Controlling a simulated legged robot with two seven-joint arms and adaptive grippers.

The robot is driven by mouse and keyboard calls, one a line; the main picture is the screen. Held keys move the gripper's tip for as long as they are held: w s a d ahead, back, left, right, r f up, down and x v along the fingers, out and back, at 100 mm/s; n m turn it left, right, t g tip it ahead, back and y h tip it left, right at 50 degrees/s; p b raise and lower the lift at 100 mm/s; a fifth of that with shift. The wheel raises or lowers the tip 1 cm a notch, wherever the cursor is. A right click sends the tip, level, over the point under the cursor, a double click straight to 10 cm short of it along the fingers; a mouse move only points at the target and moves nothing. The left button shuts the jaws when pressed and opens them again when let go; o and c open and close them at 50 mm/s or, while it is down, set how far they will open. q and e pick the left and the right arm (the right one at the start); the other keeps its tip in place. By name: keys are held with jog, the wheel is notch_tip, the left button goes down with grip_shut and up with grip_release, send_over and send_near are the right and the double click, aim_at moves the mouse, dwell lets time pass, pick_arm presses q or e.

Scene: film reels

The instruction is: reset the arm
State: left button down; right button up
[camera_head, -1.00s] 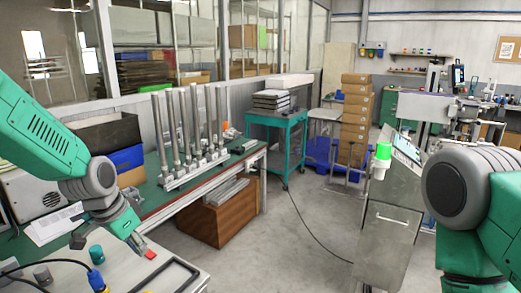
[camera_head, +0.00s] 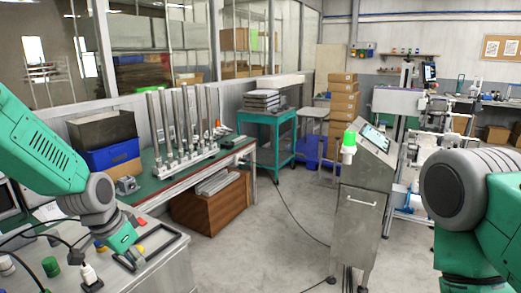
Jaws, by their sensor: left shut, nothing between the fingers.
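My left arm comes in from the left in the head view. Its gripper (camera_head: 132,256) points down over the light worktop (camera_head: 165,262) at the lower left, and it is shut with nothing between its fingers. The fingertips are small and partly hidden by the gripper's own body. My right arm (camera_head: 470,195) fills the right edge; its gripper is out of the frame. Film reels cannot be made out. A dark rectangular frame (camera_head: 180,238) lies on the worktop, to the right of the left gripper.
A green-topped bench (camera_head: 150,191) with several upright metal posts (camera_head: 189,120) stands behind. A steel cabinet (camera_head: 357,222) with a green-topped lamp (camera_head: 348,148) stands right of centre. A teal cart (camera_head: 268,117) and stacked boxes (camera_head: 343,105) are farther back.

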pick_arm(q)
jog(key=s+f+n+b, duration=0.1)
jog(key=s+f+b, duration=0.1)
jog(key=s+f, duration=0.35)
jog(key=s+a+f+n+g+b, duration=0.1)
jog(key=s+f+b, duration=0.1)
jog(key=f, duration=0.7)
jog(key=s+f+b, duration=0.2)
jog(key=s+f, duration=0.2)
jog(key=f, duration=0.3)
jog(key=s+f+n+b, duration=0.1)
jog(key=s+f+b, duration=0.2)
jog(key=s+f, duration=0.4)
jog(key=s+f+n+g+y+b, duration=0.1)
jog(key=s+f+b, duration=0.3)
jog(key=s, duration=1)
notch_tip(320, 180, down, 3)
jog(key=shift+a+f+n+y, duration=0.1)
jog(key=shift+a+n+y, duration=0.2)
jog(key=shift+n, duration=0.4)
pick_arm(e)
notch_tip(320, 180, down, 14)
jog(key=shift+w+a+r, duration=0.25)
jog(key=shift+a, duration=0.2)
pick_arm(q)
jog(key=shift+a, duration=0.2)
pick_arm(e)
jog(key=shift+a+r, duration=0.1)
jog(key=shift+a, duration=0.2)
